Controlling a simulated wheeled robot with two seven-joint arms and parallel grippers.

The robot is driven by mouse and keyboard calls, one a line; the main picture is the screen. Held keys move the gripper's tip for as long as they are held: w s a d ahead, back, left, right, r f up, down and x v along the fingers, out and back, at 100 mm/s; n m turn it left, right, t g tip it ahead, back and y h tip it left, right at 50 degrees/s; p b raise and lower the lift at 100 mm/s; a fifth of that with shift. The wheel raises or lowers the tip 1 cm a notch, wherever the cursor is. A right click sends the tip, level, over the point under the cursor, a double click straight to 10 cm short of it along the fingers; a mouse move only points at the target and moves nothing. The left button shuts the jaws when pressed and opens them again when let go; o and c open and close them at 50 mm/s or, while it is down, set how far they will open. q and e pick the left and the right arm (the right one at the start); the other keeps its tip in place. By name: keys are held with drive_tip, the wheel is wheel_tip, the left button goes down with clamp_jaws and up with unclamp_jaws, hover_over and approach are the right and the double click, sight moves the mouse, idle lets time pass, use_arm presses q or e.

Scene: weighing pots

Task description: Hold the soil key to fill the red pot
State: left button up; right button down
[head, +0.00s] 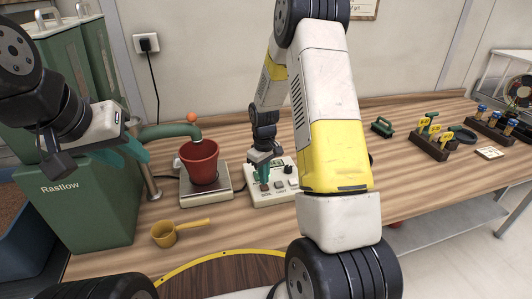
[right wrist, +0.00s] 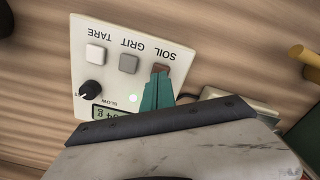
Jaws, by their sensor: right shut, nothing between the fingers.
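The red pot (head: 199,163) stands upright on the scale plate (head: 222,192), under the green spout (head: 170,131). Its contents cannot be made out. The white control panel (head: 258,197) is right of the scale. In the right wrist view, the soil key (right wrist: 162,68) is at the end of the row, by the grit key (right wrist: 129,63) and tare key (right wrist: 95,54). My right gripper (right wrist: 157,85) is shut and empty, its teal fingertips at the soil key, covering part of it; contact looks likely. My left gripper (head: 134,150) is left of the pot; its finger gap is unclear.
A green Rastlow hopper (head: 90,210) stands at the left. A yellow scoop (head: 165,234) lies before the scale. The panel has a black knob (right wrist: 92,87), a lit lamp (right wrist: 133,99) and a partly hidden display (right wrist: 110,112). Racks (head: 430,146) stand at the right.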

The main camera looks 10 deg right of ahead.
drive_tip(key=shift+f, duration=0.15)
drive_tip(key=shift+f, duration=0.9)
idle(4.9)
drive_tip(key=shift+r, duration=2.55)
